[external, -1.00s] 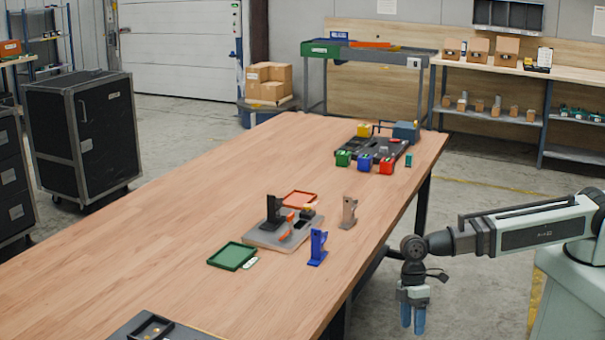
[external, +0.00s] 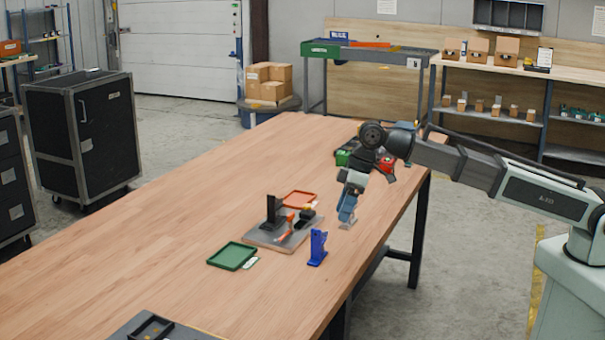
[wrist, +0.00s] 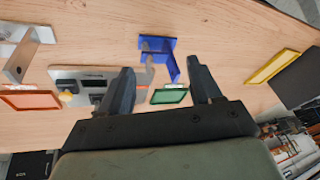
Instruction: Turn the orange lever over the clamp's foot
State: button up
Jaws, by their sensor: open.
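The orange lever (external: 289,229) stands on a grey base plate (external: 262,238), right of a black upright (external: 273,211) of the clamp. Whether the lever lies over the foot is too small to tell. My gripper (external: 347,220) is above the table to the right of the plate, apart from the lever. In the wrist view my gripper (wrist: 160,75) has its two fingers spread with nothing held between them. The grey plate (wrist: 68,74) shows there behind the left finger, which hides part of the clamp.
A blue bracket (external: 318,247) stands front right of the plate. A pale bracket (wrist: 18,62) shows at left in the wrist view. An orange tray (external: 299,199) lies behind the plate, a green tray (external: 232,256) in front. The table's left side is clear.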

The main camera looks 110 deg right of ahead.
aim_at(291, 214)
jog(key=w+d+r+m+g+h, duration=0.1)
jog(key=w+d+r+m+h, duration=0.2)
jog(key=w+d+r+m, duration=0.5)
jog(key=d+f+n, duration=0.1)
jog(key=f, duration=0.3)
jog(key=w+d+f+n, duration=0.1)
jog(key=d+f, duration=0.1)
jog(key=f, duration=0.3)
jog(key=d+f+n, duration=0.1)
jog(key=d+f, duration=0.1)
jog(key=f, duration=0.2)
jog(key=shift+w+d+f+h, duration=0.25)
jog(key=shift+w+h, duration=0.05)
jog(key=shift+w, duration=0.05)
grip_shut()
